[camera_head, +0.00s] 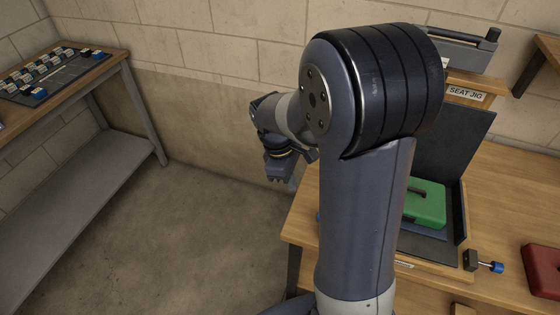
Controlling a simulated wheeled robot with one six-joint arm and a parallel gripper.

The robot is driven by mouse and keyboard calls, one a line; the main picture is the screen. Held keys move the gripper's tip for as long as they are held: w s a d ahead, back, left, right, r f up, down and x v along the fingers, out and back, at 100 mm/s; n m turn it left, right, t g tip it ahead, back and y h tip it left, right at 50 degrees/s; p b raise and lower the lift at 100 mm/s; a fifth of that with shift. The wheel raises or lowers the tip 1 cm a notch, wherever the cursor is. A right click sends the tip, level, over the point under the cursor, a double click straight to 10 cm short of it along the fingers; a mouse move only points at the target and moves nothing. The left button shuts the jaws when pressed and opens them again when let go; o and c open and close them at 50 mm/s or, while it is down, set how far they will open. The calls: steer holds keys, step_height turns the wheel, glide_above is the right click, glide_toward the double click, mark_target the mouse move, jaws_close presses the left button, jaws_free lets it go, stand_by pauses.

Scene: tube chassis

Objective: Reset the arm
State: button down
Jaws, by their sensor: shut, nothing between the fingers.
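My arm rises from the bottom centre to a large dark joint and bends over to the left. My gripper (279,177) hangs small and dark at the far end, pointing down, beyond the left edge of the wooden workbench (495,209). It is shut and holds nothing. It is apart from the objects on the bench. The arm hides part of the bench and part of the fixture on it.
A green block with a handle (426,204) sits in a dark fixture with a tall back plate (452,137). A blue-ended clamp (483,262) and a red block (543,269) are right of it. A side table (109,66) with small parts stands left. The floor between is clear.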

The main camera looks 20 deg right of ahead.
stand_by(0.3)
steer(key=x, duration=0.9)
steer(key=shift+s, duration=0.1)
steer(key=s+d, duration=0.1)
steer(key=s+d+f, duration=0.1)
steer(key=shift+d, duration=0.4)
steer(key=shift+s+d, duration=0.2)
steer(key=shift+d, duration=0.15)
